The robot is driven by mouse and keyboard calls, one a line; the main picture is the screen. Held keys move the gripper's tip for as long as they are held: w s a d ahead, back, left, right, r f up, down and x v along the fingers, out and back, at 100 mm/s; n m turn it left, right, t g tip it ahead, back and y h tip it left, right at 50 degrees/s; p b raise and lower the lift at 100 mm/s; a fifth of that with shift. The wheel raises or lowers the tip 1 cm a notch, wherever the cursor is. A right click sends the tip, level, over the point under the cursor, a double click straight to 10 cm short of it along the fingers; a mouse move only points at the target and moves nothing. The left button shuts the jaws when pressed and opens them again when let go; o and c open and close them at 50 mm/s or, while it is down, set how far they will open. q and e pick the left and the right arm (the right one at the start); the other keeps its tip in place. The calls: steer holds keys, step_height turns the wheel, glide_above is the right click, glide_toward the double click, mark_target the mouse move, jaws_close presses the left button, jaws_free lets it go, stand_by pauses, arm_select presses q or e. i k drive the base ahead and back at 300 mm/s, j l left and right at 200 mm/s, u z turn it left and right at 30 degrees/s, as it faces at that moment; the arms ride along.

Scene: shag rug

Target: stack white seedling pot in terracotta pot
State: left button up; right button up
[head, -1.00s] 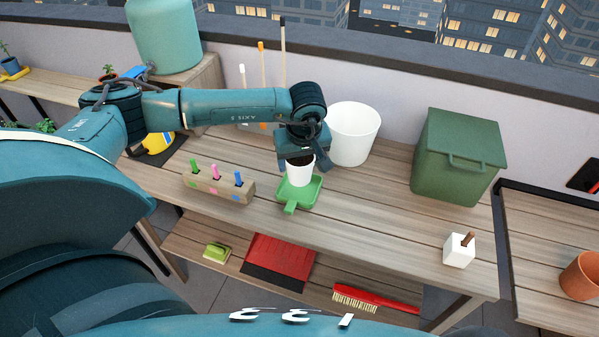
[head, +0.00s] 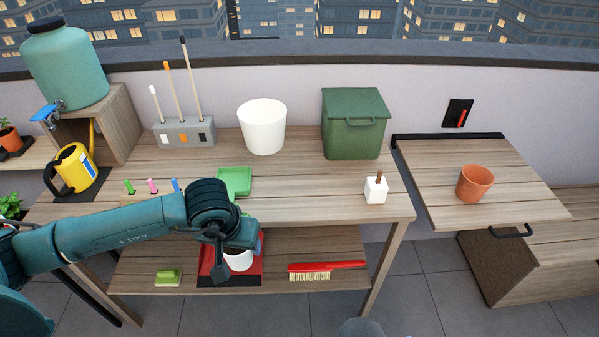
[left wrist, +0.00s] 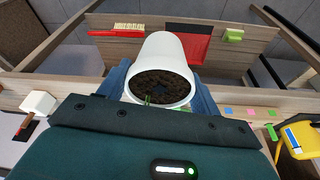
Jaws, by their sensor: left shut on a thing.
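My left gripper (head: 236,262) is shut on the white seedling pot (head: 238,259), in front of the bench's front edge in the head view. The left wrist view shows the white pot (left wrist: 163,62) between the fingers, with dark soil and a bit of green at its mouth. The terracotta pot (head: 475,183) stands upright on the fold-down side shelf at the right, well away from the gripper. Its inside is mostly hidden from this angle. My right gripper is not in view.
On the bench (head: 300,200) are a green tray (head: 236,181), a large white pot (head: 262,127), a green lidded bin (head: 352,124) and a white block with a brown peg (head: 375,190). The side shelf (head: 520,205) is otherwise clear. A red brush (head: 327,266) lies on the lower shelf.

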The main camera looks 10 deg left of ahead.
mark_target(467, 193)
steer(key=i+l, duration=0.1)
steer(key=l, duration=0.35)
steer(key=i+l, duration=0.15)
steer(key=l, duration=0.25)
steer(key=i+l, duration=0.1)
steer(key=l, duration=0.35)
steer(key=i+l, duration=0.15)
steer(key=l, duration=0.25)
steer(key=i+l, duration=0.1)
steer(key=l, duration=0.35)
steer(key=i+l, duration=0.1)
steer(key=l, duration=0.3)
steer(key=i+l, duration=0.15)
steer(key=l, duration=0.3)
steer(key=i+l, duration=0.1)
steer(key=l, duration=0.3)
